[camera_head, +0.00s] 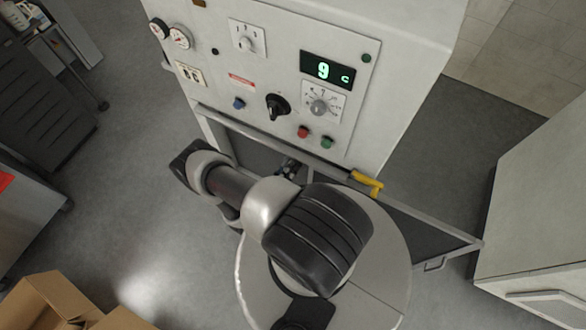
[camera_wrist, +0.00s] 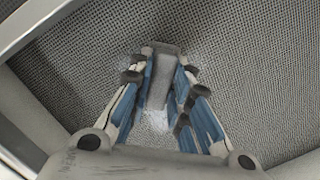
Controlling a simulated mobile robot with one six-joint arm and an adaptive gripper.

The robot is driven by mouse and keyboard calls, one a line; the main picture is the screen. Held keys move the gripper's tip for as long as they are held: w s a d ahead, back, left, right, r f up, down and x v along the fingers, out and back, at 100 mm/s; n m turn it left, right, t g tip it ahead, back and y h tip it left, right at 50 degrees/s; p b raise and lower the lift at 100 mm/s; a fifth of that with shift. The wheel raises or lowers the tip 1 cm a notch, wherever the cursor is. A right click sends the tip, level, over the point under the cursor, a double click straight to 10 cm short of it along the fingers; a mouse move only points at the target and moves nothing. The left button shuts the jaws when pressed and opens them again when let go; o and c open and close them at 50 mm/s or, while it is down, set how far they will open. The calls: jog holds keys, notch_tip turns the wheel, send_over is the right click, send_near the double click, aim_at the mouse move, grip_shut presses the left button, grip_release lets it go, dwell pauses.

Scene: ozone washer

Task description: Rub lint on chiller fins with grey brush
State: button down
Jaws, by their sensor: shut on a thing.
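In the wrist view, my gripper (camera_wrist: 160,85) is shut on the grey brush (camera_wrist: 162,72), which lies between the blue-padded fingers and points away from the camera. Behind it is the chiller's grey fin face (camera_wrist: 255,65), a fine mesh. A pale, fuzzy patch (camera_wrist: 154,122) shows between the fingers; I cannot tell whether it is lint or part of the brush. Whether the brush tip touches the fins is not clear. In the head view, my gripper is mostly hidden behind my arm, low at the front of the white machine (camera_head: 400,60).
A light metal frame (camera_wrist: 35,30) edges the fins at upper left. In the head view, an open lower door (camera_head: 425,232) with a yellow handle (camera_head: 367,182) stands at right. A white cabinet (camera_head: 545,210) is far right, a cardboard box (camera_head: 50,300) lower left.

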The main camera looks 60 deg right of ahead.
jog(key=shift+w+r+b, duration=0.7)
jog(key=shift+w+b, duration=1.75)
jog(key=shift+w, duration=3.85)
jog(key=shift+s+p, duration=3)
jog(key=shift+s, duration=4.3)
jog(key=shift+w+d+r+p, duration=0.1)
jog(key=shift+w+r+p, duration=0.5)
jog(key=shift+w+p, duration=0.05)
jog(key=w+a+b, duration=0.1)
jog(key=w+b, duration=0.5)
jog(key=w, duration=0.7)
jog(key=shift+w, duration=0.15)
